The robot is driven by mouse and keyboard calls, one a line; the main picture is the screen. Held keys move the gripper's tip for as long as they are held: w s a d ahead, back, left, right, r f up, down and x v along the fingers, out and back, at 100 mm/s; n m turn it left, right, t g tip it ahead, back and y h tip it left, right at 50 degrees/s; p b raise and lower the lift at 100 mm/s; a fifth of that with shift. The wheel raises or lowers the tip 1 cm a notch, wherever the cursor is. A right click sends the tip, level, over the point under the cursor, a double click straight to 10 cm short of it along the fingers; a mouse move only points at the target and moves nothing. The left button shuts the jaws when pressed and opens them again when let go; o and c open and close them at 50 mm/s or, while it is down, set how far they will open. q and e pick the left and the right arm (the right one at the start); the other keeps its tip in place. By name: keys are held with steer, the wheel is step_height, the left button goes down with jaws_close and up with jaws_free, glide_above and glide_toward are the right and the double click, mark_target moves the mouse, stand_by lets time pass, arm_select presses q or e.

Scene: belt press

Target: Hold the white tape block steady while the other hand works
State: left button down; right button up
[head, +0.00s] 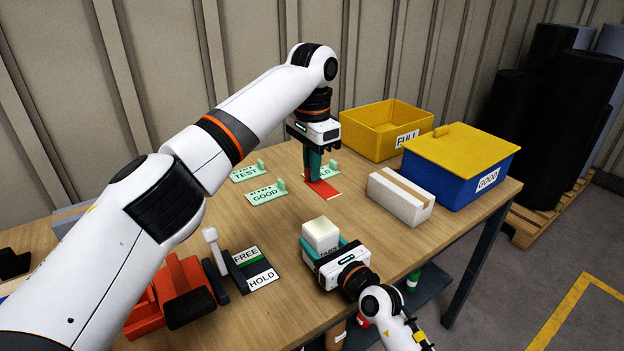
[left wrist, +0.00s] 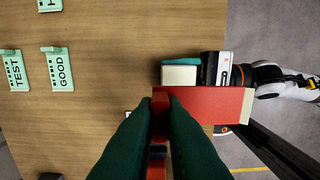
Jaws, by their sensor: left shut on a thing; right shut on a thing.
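The white tape block (head: 320,233) is between the teal fingers of my right gripper (head: 323,244), near the front of the table. I cannot tell whether it touches the tabletop. In the left wrist view the block (left wrist: 180,75) shows partly, with the red plate covering its near part. My left gripper (head: 315,178) points down further back and is shut on the tab of a red plate (head: 325,190). In the left wrist view its green fingers (left wrist: 160,105) pinch the tab, and the red plate (left wrist: 210,105) reaches right.
Green signs TEST (head: 245,175) and GOOD (head: 265,195) lie on the table (head: 225,220). A FREE/HOLD lever (head: 211,237) stands by the red press (head: 170,290).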

steer(key=o, duration=1.2)
